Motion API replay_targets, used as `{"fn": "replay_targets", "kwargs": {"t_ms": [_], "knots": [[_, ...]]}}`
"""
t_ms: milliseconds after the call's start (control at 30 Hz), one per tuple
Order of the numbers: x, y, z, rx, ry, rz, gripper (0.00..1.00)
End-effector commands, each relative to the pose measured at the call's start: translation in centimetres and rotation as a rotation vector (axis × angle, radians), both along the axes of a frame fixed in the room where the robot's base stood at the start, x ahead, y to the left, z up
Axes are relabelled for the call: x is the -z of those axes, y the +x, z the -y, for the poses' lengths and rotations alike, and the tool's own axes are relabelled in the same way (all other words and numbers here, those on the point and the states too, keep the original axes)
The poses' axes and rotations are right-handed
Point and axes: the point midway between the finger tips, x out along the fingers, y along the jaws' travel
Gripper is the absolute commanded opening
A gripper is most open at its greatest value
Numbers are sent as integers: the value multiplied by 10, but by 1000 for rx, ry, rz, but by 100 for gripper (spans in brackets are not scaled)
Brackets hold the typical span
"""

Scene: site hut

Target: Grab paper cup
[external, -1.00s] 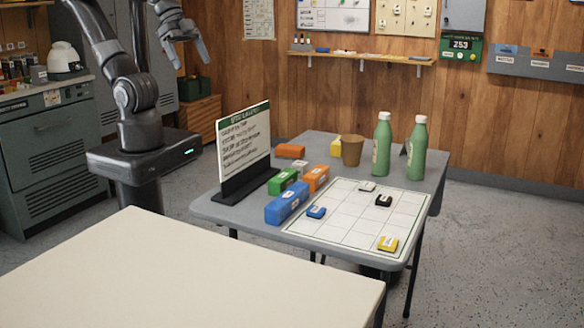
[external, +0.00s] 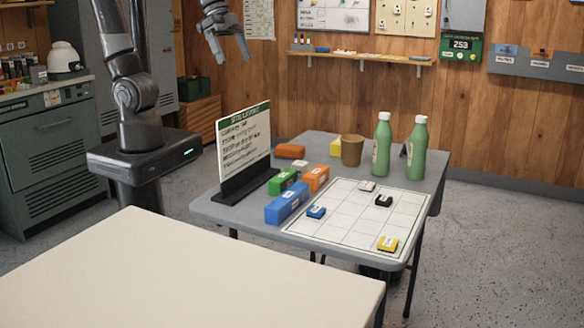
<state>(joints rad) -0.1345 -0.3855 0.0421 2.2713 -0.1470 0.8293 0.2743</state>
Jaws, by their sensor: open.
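A brown paper cup (external: 352,151) stands upright at the back of the grey folding table (external: 435,193). A yellow block (external: 336,147) is just left of it and a green bottle (external: 382,145) is just right of it. My gripper (external: 231,60) is open and empty. It hangs in the air up and to the left of the cup, fingers pointing down, well apart from it.
A sign on a black stand (external: 245,150) rises on the table's left side. A second green bottle (external: 417,148) stands at the right. Orange, green and blue blocks and a white grid sheet (external: 350,228) with small pieces cover the front. A cream table (external: 180,270) is nearer.

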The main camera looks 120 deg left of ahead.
Motion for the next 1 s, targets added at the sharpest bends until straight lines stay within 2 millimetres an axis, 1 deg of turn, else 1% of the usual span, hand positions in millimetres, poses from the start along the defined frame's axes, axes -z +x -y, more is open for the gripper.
{"fn": "replay_targets", "kwargs": {"t_ms": [33, 100, 267, 367, 500, 667, 800, 900, 1000], "knots": [[4, 16, -10, -5, -5, -9, 96], [8, 36, -24, -5, -10, -12, 96], [23, 82, -58, -4, -16, -20, 96], [37, 108, -84, -7, -17, -25, 96], [61, 142, -123, -11, -15, -28, 96], [97, 174, -173, -17, -7, -34, 96], [134, 196, -218, -23, 5, -40, 96], [163, 207, -250, -27, 14, -45, 96], [189, 213, -277, -29, 24, -49, 96]]}}
